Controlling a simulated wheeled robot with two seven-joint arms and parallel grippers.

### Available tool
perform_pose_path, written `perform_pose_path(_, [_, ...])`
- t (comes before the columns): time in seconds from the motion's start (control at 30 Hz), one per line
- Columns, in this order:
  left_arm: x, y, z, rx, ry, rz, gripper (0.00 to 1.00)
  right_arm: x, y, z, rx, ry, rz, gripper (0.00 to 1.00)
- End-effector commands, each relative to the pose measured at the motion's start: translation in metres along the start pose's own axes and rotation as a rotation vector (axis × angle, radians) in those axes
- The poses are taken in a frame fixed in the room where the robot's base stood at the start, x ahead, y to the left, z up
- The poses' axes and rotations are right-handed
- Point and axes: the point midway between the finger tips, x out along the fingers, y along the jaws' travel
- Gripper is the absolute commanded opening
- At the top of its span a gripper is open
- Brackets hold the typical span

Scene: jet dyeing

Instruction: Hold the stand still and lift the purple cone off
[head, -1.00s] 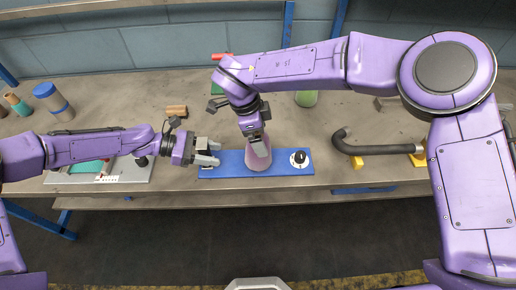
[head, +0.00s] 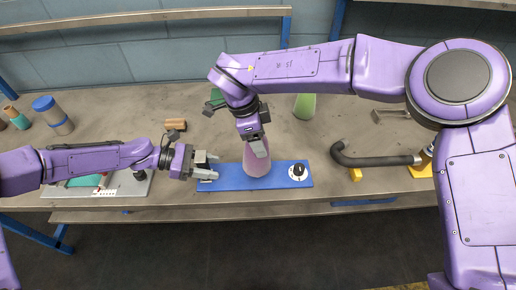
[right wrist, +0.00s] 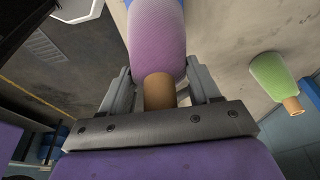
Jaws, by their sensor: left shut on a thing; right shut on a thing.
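The purple-pink cone (head: 257,164) stands roughly upright over the middle of the blue stand (head: 226,179), a flat board with a black-and-white knob (head: 298,171) at its right. I cannot tell whether a gap lies under the cone. My right gripper (head: 253,141) comes from above and is shut on the cone's top. In the right wrist view the cone (right wrist: 155,35) shows between the fingers, with its brown tip (right wrist: 159,92) towards the palm. My left gripper (head: 208,167) is shut on the left end of the stand; its fingers hide the exact contact.
A green cone (head: 305,105) stands behind the stand, to the right. A dark bent pipe (head: 375,159) lies on yellow supports at the right. A brown cylinder (head: 176,124) lies behind my left gripper. A blue-topped container (head: 53,115) is far left. The bench's front edge is close to the stand.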

Motion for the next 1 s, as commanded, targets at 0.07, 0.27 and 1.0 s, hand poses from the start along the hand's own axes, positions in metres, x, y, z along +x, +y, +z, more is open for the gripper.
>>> perform_pose_path(0.07, [0.000, 0.000, 0.000, -0.001, 0.000, 0.001, 0.15, -0.028, -0.001, -0.008, 0.004, -0.003, -0.007, 0.00])
perform_pose_path(0.27, [0.000, 0.000, 0.000, 0.000, 0.000, 0.000, 0.15, -0.090, -0.001, -0.025, 0.004, -0.002, -0.005, 0.00])
perform_pose_path(1.0, [0.000, 0.000, 0.000, 0.000, 0.000, 0.000, 0.77, -0.136, 0.000, -0.038, 0.000, 0.000, 0.000, 0.00])
